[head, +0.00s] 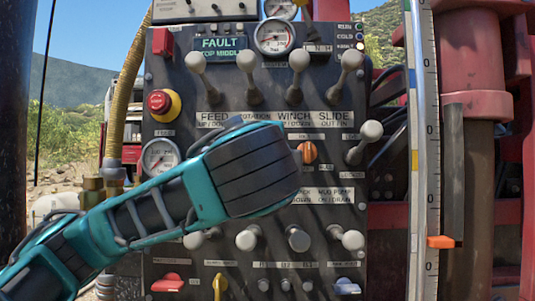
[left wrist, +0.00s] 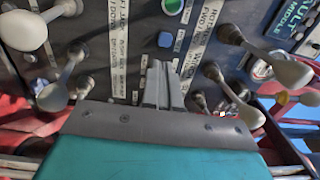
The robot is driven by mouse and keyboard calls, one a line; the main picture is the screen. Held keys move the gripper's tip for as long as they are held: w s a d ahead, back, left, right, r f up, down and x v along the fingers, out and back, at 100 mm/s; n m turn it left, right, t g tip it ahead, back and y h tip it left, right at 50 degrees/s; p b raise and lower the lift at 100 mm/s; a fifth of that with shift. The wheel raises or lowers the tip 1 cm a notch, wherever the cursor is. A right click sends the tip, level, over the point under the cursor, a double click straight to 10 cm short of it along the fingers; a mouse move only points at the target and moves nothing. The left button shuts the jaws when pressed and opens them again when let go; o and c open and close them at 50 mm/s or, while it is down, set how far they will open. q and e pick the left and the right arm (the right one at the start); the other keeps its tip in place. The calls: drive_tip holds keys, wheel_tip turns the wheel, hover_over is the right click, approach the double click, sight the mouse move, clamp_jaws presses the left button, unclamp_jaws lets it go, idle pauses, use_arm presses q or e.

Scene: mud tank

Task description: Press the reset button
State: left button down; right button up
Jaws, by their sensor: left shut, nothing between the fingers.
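The dark control panel (head: 270,115) fills the middle of the head view. No button there reads clearly as reset. In the left wrist view a round blue-green button (left wrist: 172,7) shows at the top edge, and a dark blue round one (left wrist: 165,40) sits below it. I cannot tell which, if either, is the reset button. My left gripper (left wrist: 164,80) is shut and empty, its fingers pointing at the panel among the label strips. I cannot tell whether the tips touch it. In the head view my left wrist hides part of the panel and the fingers. My right gripper is not in view.
Several grey-knobbed levers (head: 246,62) stick out above and below my wrist. A red mushroom button on a yellow base (head: 163,103), a FAULT TOP MIDDLE display (head: 220,48), gauges (head: 274,37) and an orange knob (head: 308,152) are on the panel. A scale (head: 427,130) stands at right.

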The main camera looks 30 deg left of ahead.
use_arm(q)
drive_tip(key=p+x, duration=0.2)
drive_tip(key=x, duration=0.8)
drive_tip(key=shift+a, duration=0.2)
drive_tip(key=shift+w, duration=0.15)
